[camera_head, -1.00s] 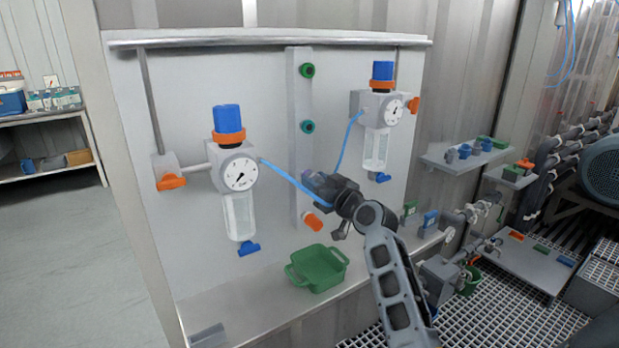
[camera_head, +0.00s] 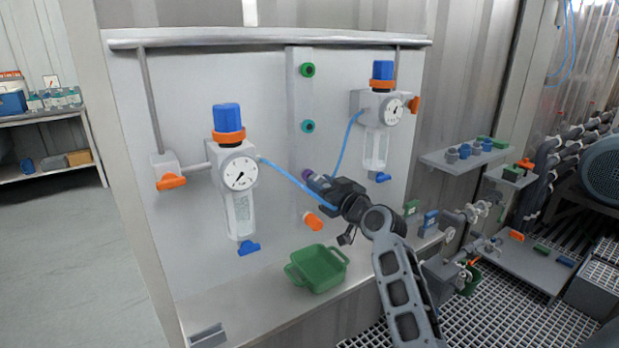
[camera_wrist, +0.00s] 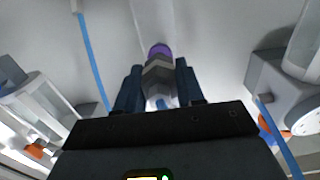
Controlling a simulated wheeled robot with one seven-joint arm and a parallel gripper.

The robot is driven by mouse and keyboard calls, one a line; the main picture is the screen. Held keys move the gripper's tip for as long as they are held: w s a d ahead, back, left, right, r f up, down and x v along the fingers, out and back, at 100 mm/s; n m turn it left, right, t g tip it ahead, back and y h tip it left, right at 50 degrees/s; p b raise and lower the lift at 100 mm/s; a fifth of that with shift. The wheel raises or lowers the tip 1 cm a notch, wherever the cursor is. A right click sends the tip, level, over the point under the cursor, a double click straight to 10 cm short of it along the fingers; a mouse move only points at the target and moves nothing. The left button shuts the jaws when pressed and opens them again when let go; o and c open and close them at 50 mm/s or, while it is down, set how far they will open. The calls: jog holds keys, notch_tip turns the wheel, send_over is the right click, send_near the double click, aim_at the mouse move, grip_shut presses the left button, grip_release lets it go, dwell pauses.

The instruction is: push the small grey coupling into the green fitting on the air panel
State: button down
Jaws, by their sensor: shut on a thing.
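The small grey coupling (camera_wrist: 158,76) is between my gripper's dark fingers in the wrist view, with a bit of blue hose behind it. My gripper (camera_head: 322,183) is shut on it, low on the air panel's middle strip. A purple fitting (camera_head: 308,175) is just ahead of the fingers and also shows beyond the coupling in the wrist view (camera_wrist: 160,49). I cannot tell whether coupling and purple fitting touch. The green fitting (camera_head: 307,70) is at the top of the strip, well above my gripper, with nothing in it. A teal fitting (camera_head: 307,126) is below it.
An orange fitting (camera_head: 313,222) is below my gripper. Gauge regulators stand left (camera_head: 238,179) and right (camera_head: 384,107). Blue hoses (camera_head: 285,174) run from them towards my gripper. A green tray (camera_head: 318,282) sits on the ledge. The strip beside the upper fittings is clear.

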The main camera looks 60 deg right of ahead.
jog(key=shift+b+v, duration=0.3)
jog(key=shift+v, duration=1.65)
